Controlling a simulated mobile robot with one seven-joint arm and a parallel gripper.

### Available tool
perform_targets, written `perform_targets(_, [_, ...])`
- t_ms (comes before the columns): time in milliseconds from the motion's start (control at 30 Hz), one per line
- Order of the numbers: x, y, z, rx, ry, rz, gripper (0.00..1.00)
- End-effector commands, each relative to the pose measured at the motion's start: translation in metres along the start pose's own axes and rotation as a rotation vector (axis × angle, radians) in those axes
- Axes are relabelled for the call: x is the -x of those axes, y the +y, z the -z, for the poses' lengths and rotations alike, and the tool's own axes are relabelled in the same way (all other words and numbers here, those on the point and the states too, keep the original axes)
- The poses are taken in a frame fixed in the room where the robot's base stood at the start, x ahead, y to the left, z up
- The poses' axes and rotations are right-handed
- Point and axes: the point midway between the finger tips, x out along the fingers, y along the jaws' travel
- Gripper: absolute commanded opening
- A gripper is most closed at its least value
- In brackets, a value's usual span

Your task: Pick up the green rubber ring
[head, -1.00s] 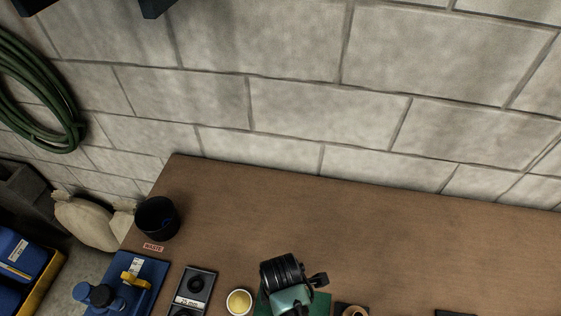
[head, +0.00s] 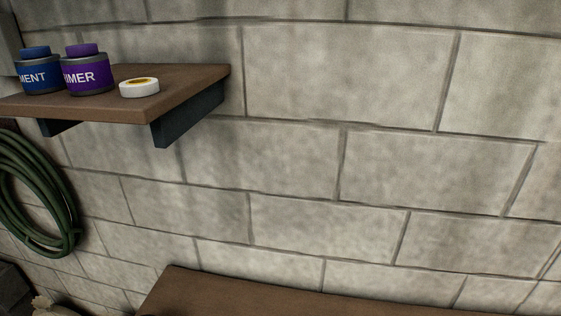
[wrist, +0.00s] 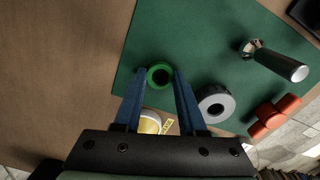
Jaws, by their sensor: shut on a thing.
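In the wrist view the green rubber ring (wrist: 160,75) sits between the tips of my gripper (wrist: 160,77). The two blue fingers are shut on it from both sides. Its hole shows dark. Behind it lies the green mat (wrist: 190,30); I cannot tell whether the ring touches the mat or is lifted clear. The head view shows neither my gripper nor the ring.
A grey ring with a dark centre (wrist: 214,103), a metal-ended cylinder (wrist: 285,65) and a red piece (wrist: 272,117) lie right of my gripper. A yellow-filled cup (wrist: 150,122) is partly hidden. A shelf (head: 190,85) and hose (head: 35,195) are on the wall.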

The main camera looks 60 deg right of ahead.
Motion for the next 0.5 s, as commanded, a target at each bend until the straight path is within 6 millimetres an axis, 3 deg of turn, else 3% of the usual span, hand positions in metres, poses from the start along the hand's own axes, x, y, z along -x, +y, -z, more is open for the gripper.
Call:
perform_targets(167, [0.015, 0.001, 0.001, 0.001, 0.001, -0.004, 0.0])
perform_targets(500, [0.079, 0.001, 0.001, 0.001, 0.001, -0.004, 0.0])
